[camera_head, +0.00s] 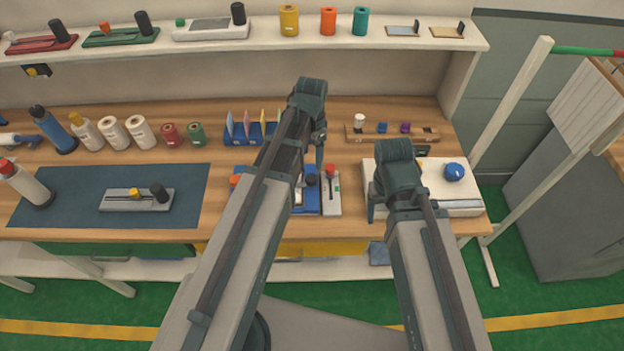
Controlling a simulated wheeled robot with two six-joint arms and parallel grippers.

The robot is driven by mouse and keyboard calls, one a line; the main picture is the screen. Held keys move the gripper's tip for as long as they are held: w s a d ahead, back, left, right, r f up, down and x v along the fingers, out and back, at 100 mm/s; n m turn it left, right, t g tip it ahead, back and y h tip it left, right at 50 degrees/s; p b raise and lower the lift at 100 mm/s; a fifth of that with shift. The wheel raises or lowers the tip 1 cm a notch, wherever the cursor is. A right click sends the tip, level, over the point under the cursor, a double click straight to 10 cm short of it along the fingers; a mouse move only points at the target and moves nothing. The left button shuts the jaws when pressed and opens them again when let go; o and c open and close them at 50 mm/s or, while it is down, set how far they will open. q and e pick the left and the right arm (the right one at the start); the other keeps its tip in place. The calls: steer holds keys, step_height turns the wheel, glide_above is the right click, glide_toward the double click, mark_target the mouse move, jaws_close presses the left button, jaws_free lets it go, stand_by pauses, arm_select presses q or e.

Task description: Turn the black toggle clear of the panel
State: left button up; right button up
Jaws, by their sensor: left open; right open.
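A narrow white panel (331,205) with a green label stands on the bench, and an upright dark lever (331,182) with a red tip rises from it. Beside it on the left, a blue tray (300,205) holds small items, partly hidden by my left arm. I cannot tell for sure which part is the black toggle. My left gripper (318,152) is open, points down and hangs just behind the lever, apart from it as far as I can see. My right gripper (385,205) is open over the left edge of a white box (455,205); its fingers are mostly hidden.
A blue knob (454,172) sits on the white box. A wooden block (390,135) with small caps stands behind. A dark mat (80,190) carries a grey slider plate (130,205). Rolls and bottles line the bench's left back. The shelf (330,45) above holds devices and cylinders.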

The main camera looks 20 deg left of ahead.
mark_target(312, 177)
arm_select(q)
step_height(312, 177, down, 10)
steer(key=b, duration=0.9)
steer(key=shift+f, duration=0.25)
jaws_close()
